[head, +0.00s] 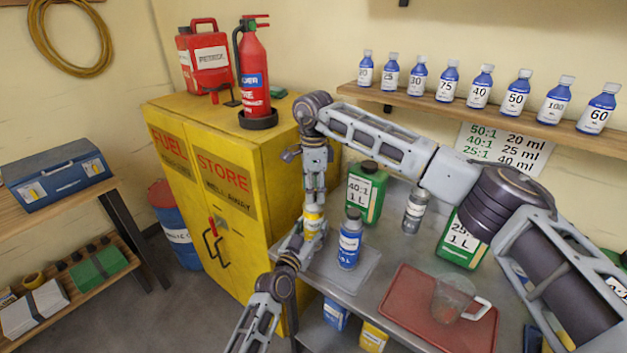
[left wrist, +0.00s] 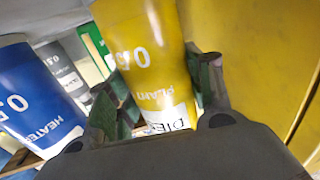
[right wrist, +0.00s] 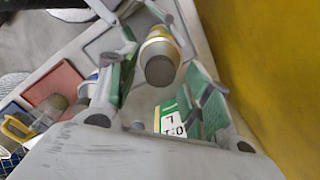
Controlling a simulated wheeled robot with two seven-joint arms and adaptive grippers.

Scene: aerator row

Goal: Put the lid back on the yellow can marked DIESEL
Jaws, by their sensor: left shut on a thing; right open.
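The yellow can (head: 314,221) is held upright at the left front of the metal bench. Its label shows "DIE" and "PLANT" upside down in the left wrist view (left wrist: 150,50). My left gripper (head: 306,236) is shut around its body. My right gripper (head: 314,190) is open, pointing down just above the can. In the right wrist view the can's top (right wrist: 160,69) shows as a grey disc between the open fingers. The disc looks like the lid, but I cannot tell how it is seated. No loose lid shows elsewhere.
A blue HEATER bottle (head: 349,242) stands on a grey mat (head: 367,275) close to the can. Behind are a green can (head: 364,193) and a grey bottle (head: 414,211). A red tray (head: 408,302) holds a clear jug (head: 452,298). The yellow fuel cabinet (head: 262,190) is close on the left.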

